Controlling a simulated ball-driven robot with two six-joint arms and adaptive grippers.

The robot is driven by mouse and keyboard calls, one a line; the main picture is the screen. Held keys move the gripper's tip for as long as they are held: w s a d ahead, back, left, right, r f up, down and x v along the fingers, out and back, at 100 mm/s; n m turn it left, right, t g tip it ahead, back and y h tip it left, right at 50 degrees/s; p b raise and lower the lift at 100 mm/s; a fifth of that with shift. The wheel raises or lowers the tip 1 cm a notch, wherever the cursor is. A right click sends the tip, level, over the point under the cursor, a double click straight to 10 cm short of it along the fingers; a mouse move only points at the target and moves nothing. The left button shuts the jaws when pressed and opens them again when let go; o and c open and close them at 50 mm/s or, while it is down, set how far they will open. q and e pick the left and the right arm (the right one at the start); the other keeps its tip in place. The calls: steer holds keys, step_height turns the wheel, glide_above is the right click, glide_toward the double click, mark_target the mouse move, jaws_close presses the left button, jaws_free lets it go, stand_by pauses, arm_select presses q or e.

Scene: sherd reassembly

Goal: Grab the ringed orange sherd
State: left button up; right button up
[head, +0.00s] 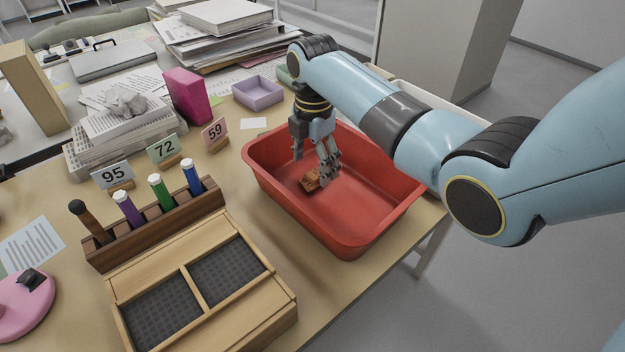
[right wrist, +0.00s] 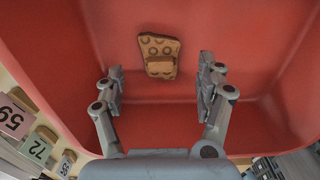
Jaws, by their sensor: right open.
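The ringed orange sherd (head: 311,179) lies on the floor of the red bin in the head view. In the right wrist view the sherd (right wrist: 159,54) shows ring marks on its face and a raised block on its lower part. My right gripper (head: 313,168) reaches down into the bin, close to the sherd. In the right wrist view its two fingers (right wrist: 160,82) are spread apart with nothing between them, and the sherd lies just beyond the fingertips, roughly centred. My left gripper is not in view.
The red bin (head: 376,232) has raised walls around the sherd. A wooden box with dark compartments (head: 165,308) and a rack of markers (head: 150,226) stand to the left. Number cards, a purple tray (head: 258,94) and paper stacks lie behind.

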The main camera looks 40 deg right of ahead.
mark_target(314, 174)
step_height(314, 174, down, 3)
steer(key=shift+f, duration=0.1)
steer(key=c, duration=0.4)
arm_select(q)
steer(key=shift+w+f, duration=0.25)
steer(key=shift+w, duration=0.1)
arm_select(e)
steer(key=c, duration=0.9)
